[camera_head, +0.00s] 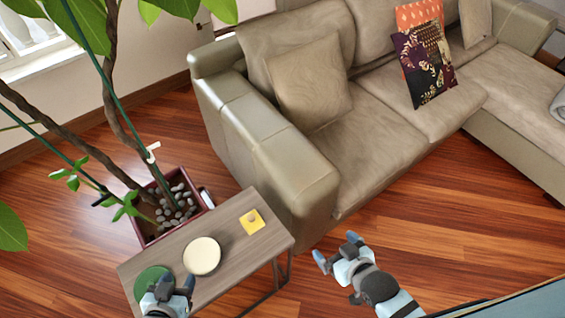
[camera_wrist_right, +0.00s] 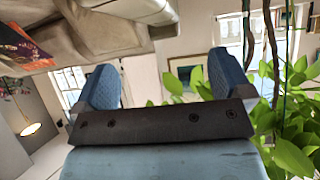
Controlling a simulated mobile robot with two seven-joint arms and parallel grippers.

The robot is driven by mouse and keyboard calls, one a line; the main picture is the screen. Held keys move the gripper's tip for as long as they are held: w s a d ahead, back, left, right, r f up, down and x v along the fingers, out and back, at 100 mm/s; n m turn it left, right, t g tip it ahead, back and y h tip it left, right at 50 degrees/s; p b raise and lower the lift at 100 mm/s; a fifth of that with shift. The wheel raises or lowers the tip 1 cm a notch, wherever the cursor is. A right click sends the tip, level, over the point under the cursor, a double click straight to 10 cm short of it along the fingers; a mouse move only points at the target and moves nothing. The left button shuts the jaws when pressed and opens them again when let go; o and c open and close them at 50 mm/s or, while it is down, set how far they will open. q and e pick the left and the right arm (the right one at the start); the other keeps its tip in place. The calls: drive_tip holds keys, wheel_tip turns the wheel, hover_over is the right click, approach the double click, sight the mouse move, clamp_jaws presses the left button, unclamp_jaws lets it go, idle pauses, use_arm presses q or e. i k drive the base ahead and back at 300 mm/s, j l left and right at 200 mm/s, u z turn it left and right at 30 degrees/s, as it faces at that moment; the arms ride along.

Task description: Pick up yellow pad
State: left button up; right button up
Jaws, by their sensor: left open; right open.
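The yellow pad (camera_head: 252,222) lies flat near the right end of a small wooden side table (camera_head: 225,220), with a small brownish round item on it. My left gripper (camera_head: 172,286) is open over the table's near left end, beside a green round thing, well to the left of the pad. My right gripper (camera_head: 335,248) is open and empty, right of the table and apart from the pad. In the right wrist view its two blue fingers (camera_wrist_right: 160,85) are spread with nothing between them. The pad does not show in that view.
A cream round plate (camera_head: 202,256) and a green round plate (camera_head: 153,281) are also on the table. A potted plant (camera_head: 175,205) stands behind it. A beige sofa (camera_head: 265,135) with cushions stands close behind on the right. The wooden floor (camera_head: 450,210) at right is clear.

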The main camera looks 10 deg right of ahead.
sight(252, 221)
drive_tip(key=k, duration=0.55)
drive_tip(key=l+u, duration=0.1)
drive_tip(key=u, duration=1.05)
drive_tip(key=i+l, duration=0.1)
drive_tip(key=l, duration=1.1)
drive_tip(key=i+l, duration=0.15)
drive_tip(key=l, duration=1.05)
drive_tip(key=i, duration=0.05)
